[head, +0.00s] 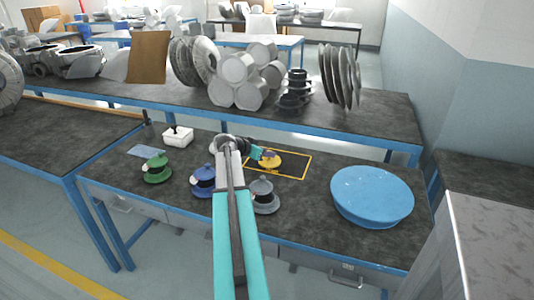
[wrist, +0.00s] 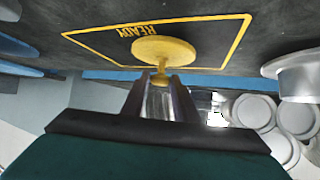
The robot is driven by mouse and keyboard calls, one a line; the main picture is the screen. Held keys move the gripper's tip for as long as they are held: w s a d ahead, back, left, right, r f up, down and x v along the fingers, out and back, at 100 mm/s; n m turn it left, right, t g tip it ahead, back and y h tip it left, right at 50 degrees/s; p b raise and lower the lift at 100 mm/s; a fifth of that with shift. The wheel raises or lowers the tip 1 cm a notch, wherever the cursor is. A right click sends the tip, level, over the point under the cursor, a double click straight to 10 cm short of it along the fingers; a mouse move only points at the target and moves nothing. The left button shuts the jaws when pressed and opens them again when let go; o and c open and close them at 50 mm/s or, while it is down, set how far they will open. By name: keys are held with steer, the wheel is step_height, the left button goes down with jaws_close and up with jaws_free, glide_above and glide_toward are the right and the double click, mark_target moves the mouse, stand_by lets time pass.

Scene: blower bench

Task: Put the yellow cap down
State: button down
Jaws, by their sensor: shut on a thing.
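The yellow cap (head: 270,161) is a round disc with a small knob; it also shows in the wrist view (wrist: 163,49). My gripper (head: 259,153) is shut on its knob, and the two fingers show in the wrist view (wrist: 160,84). The cap is over the yellow-outlined rectangle (head: 307,164) on the bench, which is marked READY in the wrist view (wrist: 90,34). I cannot tell whether the disc touches the bench top. My arm hides part of the bench to the left of the rectangle.
A green flanged part (head: 156,170), a blue one (head: 203,183) and a grey one (head: 265,198) stand along the front. A large blue round disc (head: 372,194) is at the right. A white box (head: 178,136) is at the left. Grey parts (head: 237,82) crowd the bench behind.

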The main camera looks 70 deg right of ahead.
steer(key=shift+f, duration=0.15)
steer(key=c, duration=1.4)
jaws_free()
steer(key=shift+r+p, duration=0.4)
steer(key=shift+r, duration=0.1)
steer(key=b+v, duration=0.1)
steer(key=v, duration=1)
steer(key=shift+a+b, duration=0.3)
steer(key=shift+a, duration=0.15)
steer(key=shift+w+r, duration=0.1)
steer(key=shift+r, duration=0.05)
